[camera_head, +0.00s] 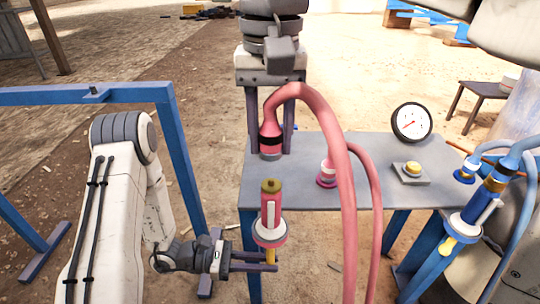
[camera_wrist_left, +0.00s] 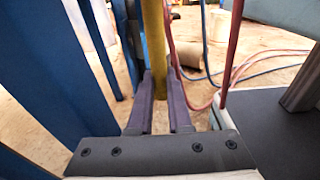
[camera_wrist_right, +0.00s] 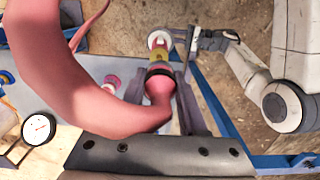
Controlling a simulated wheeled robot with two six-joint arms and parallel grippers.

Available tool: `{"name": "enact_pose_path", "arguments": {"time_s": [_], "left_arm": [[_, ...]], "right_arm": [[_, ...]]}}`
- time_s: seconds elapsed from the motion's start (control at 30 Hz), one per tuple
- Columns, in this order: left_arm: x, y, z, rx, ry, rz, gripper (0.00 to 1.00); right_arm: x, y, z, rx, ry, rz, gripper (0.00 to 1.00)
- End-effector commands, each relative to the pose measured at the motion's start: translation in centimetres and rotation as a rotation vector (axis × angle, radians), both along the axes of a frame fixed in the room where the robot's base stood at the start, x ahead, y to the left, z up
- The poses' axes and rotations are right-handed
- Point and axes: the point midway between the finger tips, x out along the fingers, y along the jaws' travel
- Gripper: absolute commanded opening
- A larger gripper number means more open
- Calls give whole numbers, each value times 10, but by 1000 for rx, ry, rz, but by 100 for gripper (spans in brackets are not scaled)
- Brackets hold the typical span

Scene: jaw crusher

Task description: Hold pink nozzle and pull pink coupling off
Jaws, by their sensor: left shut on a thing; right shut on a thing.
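The pink nozzle (camera_head: 270,213) stands upright at the front edge of the grey table, with an olive top, a pink-white collar and a yellow lower stem. My left gripper (camera_head: 268,261) is shut on that yellow stem, which also shows between its fingers in the left wrist view (camera_wrist_left: 155,60). The pink coupling (camera_head: 270,136), with a dark band, is on the end of the thick pink hose. My right gripper (camera_wrist_right: 160,88) is shut on the coupling. In the head view the coupling is apart from the nozzle, higher in the picture; the nozzle's top is bare.
The pink hose (camera_head: 343,200) arches over the table (camera_head: 330,195). A pink-white fitting (camera_head: 327,173), a gauge (camera_head: 411,122) and a yellow button (camera_head: 412,168) stand to the right. A blue nozzle (camera_head: 480,208) with a blue hose is at the right edge. A blue frame (camera_head: 180,160) stands left.

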Motion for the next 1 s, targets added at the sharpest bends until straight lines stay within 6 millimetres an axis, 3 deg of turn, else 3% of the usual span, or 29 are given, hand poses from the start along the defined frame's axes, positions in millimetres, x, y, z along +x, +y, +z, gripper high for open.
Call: {"name": "enact_pose_path", "arguments": {"time_s": [0.27, 0.3, 0.37, 0.77, 1.0], "left_arm": [[0, 0, 0, -1, 0, 0, 0], [0, 0, 0, -1, 0, 0, 32], [0, 0, 0, -1, 0, 0, 52], [1, 6, 1, 0, 0, 3, 52], [2, 47, 5, 0, -4, 10, 52]], "right_arm": [[0, 0, 1, 0, 0, 0, 0], [0, 0, 1, 0, 0, 0, 0], [0, 0, 1, 0, 0, 0, 0], [0, 0, 1, 0, 0, 0, 0], [0, 0, 1, 0, 0, 0, 0]]}}
